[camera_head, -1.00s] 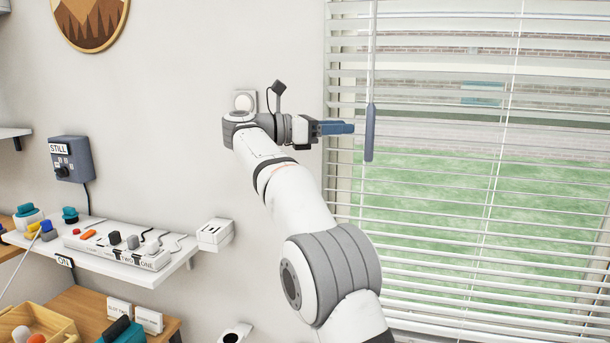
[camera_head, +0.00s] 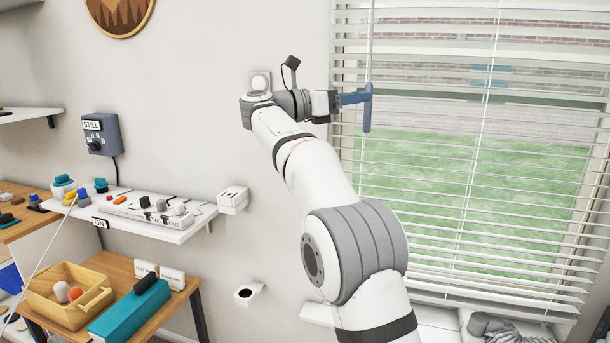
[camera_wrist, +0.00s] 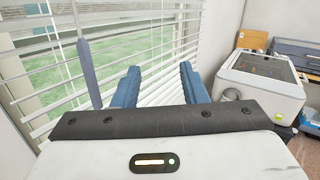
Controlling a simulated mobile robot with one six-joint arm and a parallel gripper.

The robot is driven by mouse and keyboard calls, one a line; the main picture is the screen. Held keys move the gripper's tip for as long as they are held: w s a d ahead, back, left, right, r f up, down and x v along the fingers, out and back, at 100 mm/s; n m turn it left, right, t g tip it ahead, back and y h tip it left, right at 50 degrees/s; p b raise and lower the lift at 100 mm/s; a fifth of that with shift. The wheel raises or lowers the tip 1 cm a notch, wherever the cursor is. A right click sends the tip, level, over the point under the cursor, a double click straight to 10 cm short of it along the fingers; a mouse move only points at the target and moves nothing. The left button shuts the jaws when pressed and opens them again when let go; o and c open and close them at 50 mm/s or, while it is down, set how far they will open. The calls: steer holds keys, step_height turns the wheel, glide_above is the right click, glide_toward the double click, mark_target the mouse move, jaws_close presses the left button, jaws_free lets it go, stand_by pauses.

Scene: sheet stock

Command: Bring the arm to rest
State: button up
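My gripper (camera_head: 356,97) is held out to the right in front of the window blind (camera_head: 470,190). In the head view its blue fingers overlap the blind's blue-grey wand (camera_head: 367,115). In the wrist view my gripper (camera_wrist: 158,85) shows two blue fingers spread apart, with nothing between them. There the wand (camera_wrist: 88,72) hangs to the left of the fingers, outside them. Whether a finger touches the wand cannot be told.
A white shelf (camera_head: 190,228) with a power strip (camera_head: 150,208) is on the wall at left. Below are a wooden tray (camera_head: 62,312) and a teal box (camera_head: 125,318). A white machine (camera_wrist: 262,82) stands at right in the wrist view.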

step_height(320, 180, up, 6)
steer(key=w+n+t+y, duration=0.3)
steer(key=n+t+y, duration=0.4)
steer(key=n+t, duration=0.95)
steer(key=s+a+f+n+g+y, duration=0.1)
steer(key=s+f+n+g+y, duration=0.45)
steer(key=f+n, duration=0.65)
steer(key=s+a+f+n+g+y, duration=0.25)
steer(key=s+f+n+y, duration=0.5)
steer(key=f+n, duration=0.45)
steer(key=s+d+f+n+g, duration=0.2)
steer(key=s+f, duration=0.4)
steer(key=s, duration=0.3)
steer(key=s+d+f+n+g+h, duration=0.1)
steer(key=s+d+f+n+g, duration=0.2)
steer(key=s+f, duration=0.4)
steer(key=s+d+f+n+g, duration=0.3)
steer(key=s+f+g, duration=0.3)
steer(key=s, duration=0.5)
steer(key=shift+s+d+f+n+h, duration=0.15)
steer(key=shift+s+f+n+h, duration=0.2)
steer(key=shift+f+n, duration=0.3)
